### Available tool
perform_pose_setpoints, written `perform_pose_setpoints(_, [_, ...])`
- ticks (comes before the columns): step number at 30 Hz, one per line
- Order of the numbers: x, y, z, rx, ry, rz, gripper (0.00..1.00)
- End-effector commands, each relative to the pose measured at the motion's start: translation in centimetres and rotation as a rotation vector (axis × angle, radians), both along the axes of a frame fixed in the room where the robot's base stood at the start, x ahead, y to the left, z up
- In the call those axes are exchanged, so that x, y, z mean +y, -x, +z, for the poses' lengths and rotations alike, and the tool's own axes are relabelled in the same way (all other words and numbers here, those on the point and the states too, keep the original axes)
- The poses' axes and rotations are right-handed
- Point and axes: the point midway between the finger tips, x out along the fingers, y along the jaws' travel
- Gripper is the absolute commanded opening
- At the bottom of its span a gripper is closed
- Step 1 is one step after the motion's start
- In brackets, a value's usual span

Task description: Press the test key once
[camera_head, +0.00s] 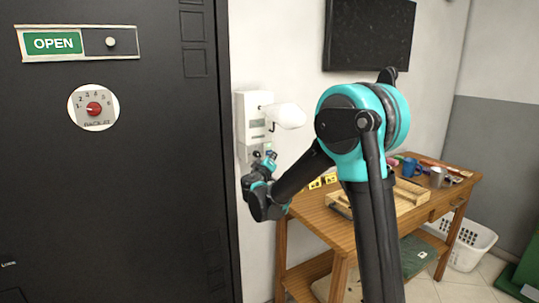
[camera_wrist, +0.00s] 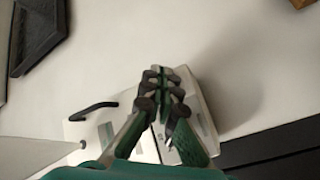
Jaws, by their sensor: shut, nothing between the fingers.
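A white wall-mounted unit (camera_head: 254,115) hangs beside the dark door, with a paler panel on its lower part. My gripper (camera_head: 268,158) is at the lower front of this unit, with its fingers pointing up and its wrist below. In the wrist view my gripper (camera_wrist: 162,78) is shut and empty, its fingertips together in front of the white unit (camera_wrist: 104,138). I cannot make out the test key in either view; the fingers cover part of the unit's face. I cannot tell whether the fingertips touch the unit.
A dark door (camera_head: 150,200) with an OPEN sign (camera_head: 53,43) and a red-knob dial (camera_head: 94,108) stands at left. A wooden table (camera_head: 320,224) with mugs and a wooden tray stands at right. A dark screen (camera_head: 368,35) hangs above. A white basket (camera_head: 470,240) is on the floor.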

Motion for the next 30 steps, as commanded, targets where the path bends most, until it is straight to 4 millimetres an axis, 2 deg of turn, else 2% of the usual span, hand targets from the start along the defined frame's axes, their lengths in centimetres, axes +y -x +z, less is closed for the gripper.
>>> perform_pose_setpoints(14, [-0.4,0.5,0.0,0.000,0.000,0.000,0.00])
perform_pose_setpoints(30, [-2.9,4.2,0.0,0.000,0.000,0.000,0.00])
